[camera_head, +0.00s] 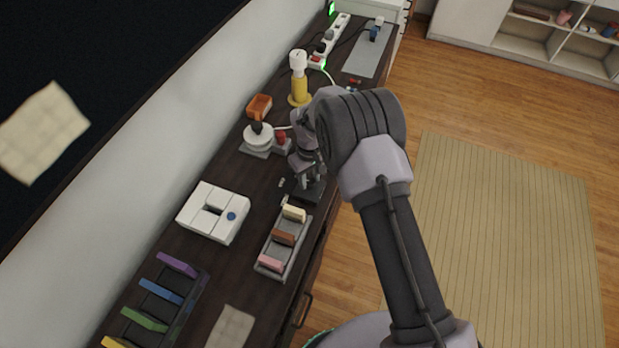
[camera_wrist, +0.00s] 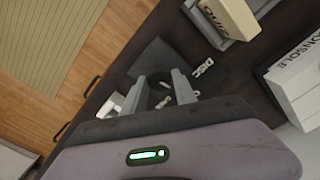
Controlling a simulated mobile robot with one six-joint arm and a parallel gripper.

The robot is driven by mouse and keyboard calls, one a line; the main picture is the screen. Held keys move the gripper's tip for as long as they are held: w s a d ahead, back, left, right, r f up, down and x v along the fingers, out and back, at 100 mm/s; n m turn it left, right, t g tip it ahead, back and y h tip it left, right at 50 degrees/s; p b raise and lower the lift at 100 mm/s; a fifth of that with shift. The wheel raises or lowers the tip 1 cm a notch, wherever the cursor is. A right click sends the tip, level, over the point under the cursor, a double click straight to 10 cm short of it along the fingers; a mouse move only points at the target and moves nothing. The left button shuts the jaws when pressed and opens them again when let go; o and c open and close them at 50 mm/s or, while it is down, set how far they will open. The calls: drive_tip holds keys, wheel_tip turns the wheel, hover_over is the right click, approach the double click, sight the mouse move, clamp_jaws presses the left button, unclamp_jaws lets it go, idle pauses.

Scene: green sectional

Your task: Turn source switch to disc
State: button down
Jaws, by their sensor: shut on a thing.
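The source switch shows in the wrist view as a dark grey plate (camera_wrist: 152,58) on the dark cabinet top, with a dark round knob between my fingers. A white label reading DISC (camera_wrist: 203,68) lies just right of the fingers. Other small white marks are near the knob, partly hidden. My gripper (camera_wrist: 157,86) points down with one finger on each side of the knob, shut on it. In the head view my gripper (camera_head: 307,178) is low over the cabinet's front edge, and my arm and gripper hide most of the switch. I cannot tell where the knob points.
A grey tray (camera_head: 262,262) with cream, brown and pink blocks is close by.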

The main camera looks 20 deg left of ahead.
sight(309, 181)
drive_tip(key=n, duration=0.6)
drive_tip(key=shift+n, duration=0.4)
idle(0.4)
drive_tip(key=c, duration=1)
unclamp_jaws()
wheel_tip(309, 181, up, 18)
drive_tip(key=p, duration=0.3)
drive_tip(key=shift+f+p, duration=0.25)
drive_tip(key=shift+p, duration=0.15)
